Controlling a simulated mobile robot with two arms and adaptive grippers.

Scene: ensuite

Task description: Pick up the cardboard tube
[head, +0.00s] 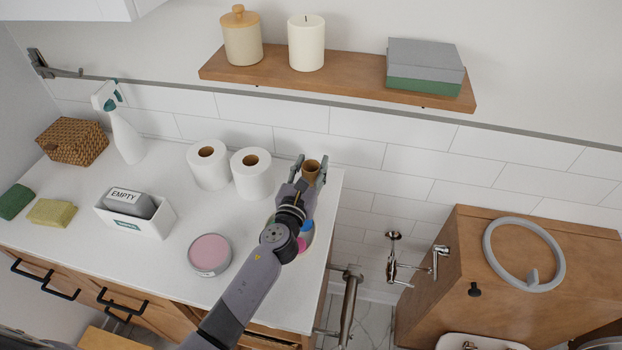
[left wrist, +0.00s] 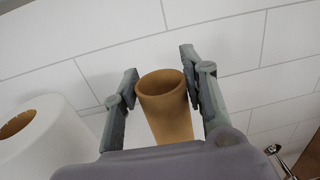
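The cardboard tube (head: 311,173) is a plain brown, hollow roll at the back right end of the white counter. My left gripper (head: 310,166) reaches it from the front, with one finger on each side of it. In the left wrist view the tube (left wrist: 168,108) stands upright, open end up, between the fingers of my left gripper (left wrist: 162,80). A gap shows between the tube and the left finger; the right finger is very close to it, and I cannot tell whether they touch. The tube's lower part is hidden by the gripper. My right gripper is not in view.
Two white paper rolls (head: 251,174) stand just left of the tube. A pink-topped tin (head: 209,254), a white bin (head: 152,221) and a spray bottle (head: 126,138) are on the counter (head: 90,225). The tiled wall (head: 350,150) is close behind; the counter's right edge is near.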

